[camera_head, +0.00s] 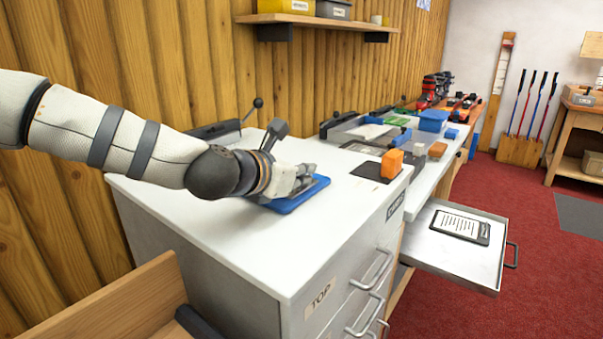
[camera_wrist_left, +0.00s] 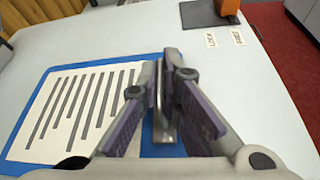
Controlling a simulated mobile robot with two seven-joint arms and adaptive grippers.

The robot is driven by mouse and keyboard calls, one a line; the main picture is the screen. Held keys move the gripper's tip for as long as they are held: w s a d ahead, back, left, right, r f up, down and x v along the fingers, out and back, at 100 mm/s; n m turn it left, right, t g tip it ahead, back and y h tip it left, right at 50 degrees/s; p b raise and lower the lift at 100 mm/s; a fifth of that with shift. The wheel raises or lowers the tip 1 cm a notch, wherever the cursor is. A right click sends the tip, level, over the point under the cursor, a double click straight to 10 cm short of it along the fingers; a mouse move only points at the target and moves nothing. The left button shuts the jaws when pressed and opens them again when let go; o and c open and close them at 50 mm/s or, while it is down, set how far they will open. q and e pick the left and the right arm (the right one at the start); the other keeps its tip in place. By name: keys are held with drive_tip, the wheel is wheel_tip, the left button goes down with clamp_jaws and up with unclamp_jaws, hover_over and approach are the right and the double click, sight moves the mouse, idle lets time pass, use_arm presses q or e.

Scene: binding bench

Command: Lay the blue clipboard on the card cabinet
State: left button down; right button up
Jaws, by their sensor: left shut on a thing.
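The blue clipboard (camera_head: 302,194) is on the white top of the card cabinet (camera_head: 245,240), or just above it; I cannot tell if it touches all along. In the left wrist view the blue clipboard (camera_wrist_left: 38,91) carries a white sheet with dark lines. My left gripper (camera_head: 306,176) is at the clipboard's end. In the left wrist view its fingers (camera_wrist_left: 166,115) are shut on the clipboard's metal clip. The arm and gripper hide part of the clipboard. My right gripper is not in view.
An orange block (camera_head: 392,162) stands on a dark mat (camera_head: 368,171) at the cabinet top's far right corner. An open tray (camera_head: 458,258) holding a printed card juts out at right. A wooden wall and shelf (camera_head: 315,20) stand behind. The cabinet's front top area is clear.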

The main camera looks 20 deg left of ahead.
use_arm(q)
drive_tip(key=c, duration=2.2)
unclamp_jaws()
drive_tip(key=shift+f, duration=0.2)
drive_tip(key=o, duration=0.4)
drive_tip(key=shift+r, duration=0.1)
drive_tip(key=shift+s+r, duration=0.2)
drive_tip(key=shift+r, duration=0.05)
drive_tip(key=p+v, duration=0.2)
drive_tip(key=v, duration=0.9)
drive_tip(key=shift+s+r, duration=0.1)
drive_tip(key=shift+r, duration=0.15)
drive_tip(key=shift+s+a+f, duration=0.1)
drive_tip(key=shift+s, duration=0.1)
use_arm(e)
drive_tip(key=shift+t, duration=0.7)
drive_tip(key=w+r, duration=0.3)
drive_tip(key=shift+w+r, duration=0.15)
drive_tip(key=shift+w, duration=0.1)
use_arm(q)
drive_tip(key=shift+f, duration=0.1)
